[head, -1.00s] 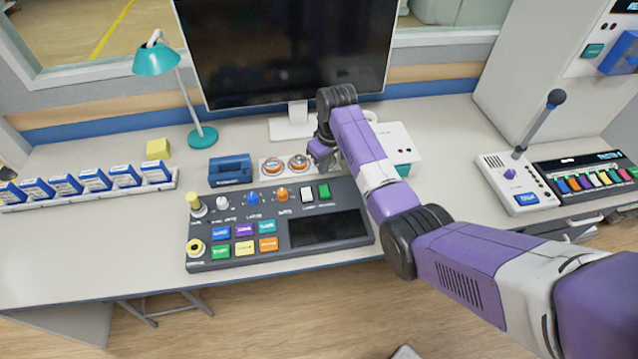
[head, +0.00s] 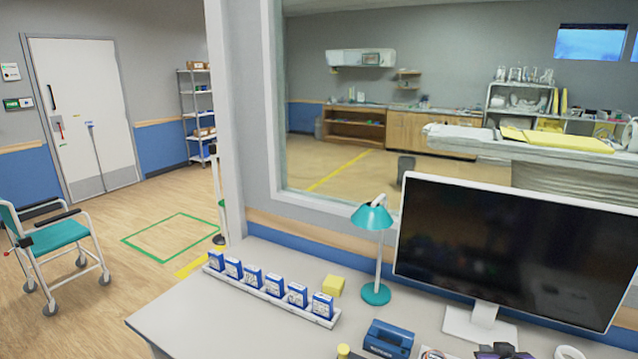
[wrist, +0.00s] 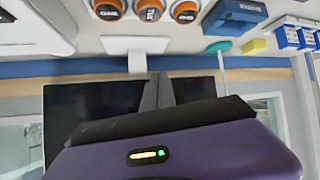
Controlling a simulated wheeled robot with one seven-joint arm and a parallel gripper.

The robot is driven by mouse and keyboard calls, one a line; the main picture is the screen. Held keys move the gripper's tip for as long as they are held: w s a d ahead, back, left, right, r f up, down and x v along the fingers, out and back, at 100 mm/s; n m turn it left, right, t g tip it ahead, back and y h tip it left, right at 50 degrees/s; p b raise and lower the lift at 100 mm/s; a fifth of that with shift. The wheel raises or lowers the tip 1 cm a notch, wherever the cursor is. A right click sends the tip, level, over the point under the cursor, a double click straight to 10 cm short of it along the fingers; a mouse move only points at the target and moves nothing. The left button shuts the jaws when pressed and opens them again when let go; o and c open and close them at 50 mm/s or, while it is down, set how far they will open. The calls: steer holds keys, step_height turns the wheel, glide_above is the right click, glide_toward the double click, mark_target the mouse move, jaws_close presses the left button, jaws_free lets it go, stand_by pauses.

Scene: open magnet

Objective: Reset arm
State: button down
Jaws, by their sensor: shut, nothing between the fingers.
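My gripper (wrist: 160,92) shows in the wrist view as two dark grey fingers pressed together with nothing between them. It points toward the dark monitor and touches nothing that I can see. Its purple housing with a small lit indicator fills the bottom of that view. In the head view only a small purple and black part of my arm shows at the bottom edge, in front of the monitor (head: 510,250); the fingers are not clear there.
On the desk (head: 190,310) stand a teal lamp (head: 376,292), a yellow block (head: 332,286), a blue device (head: 388,338) and a rack of blue-white boxes (head: 273,299). Orange-ringed buttons (wrist: 150,10) show in the wrist view. A wheelchair (head: 55,236) stands on open floor at left.

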steer(key=s+a+r+t+b, duration=0.1)
steer(key=s+a+t, duration=0.2)
steer(key=s+a, duration=0.65)
steer(key=s+a+r+t+b, duration=0.1)
steer(key=s+a+t, duration=0.35)
steer(key=s, duration=0.75)
steer(key=s+a+r+n+g+y+b, duration=0.1)
steer(key=s+a, duration=0.4)
steer(key=s, duration=0.8)
steer(key=s+a+r+n+g+y+b, duration=0.1)
steer(key=s+a, duration=0.4)
steer(key=s, duration=0.7)
steer(key=shift+s+a+r+g+y+b, duration=0.15)
steer(key=shift+s+g+y+b, duration=0.35)
steer(key=shift+y+b, duration=0.3)
steer(key=shift+w, duration=0.1)
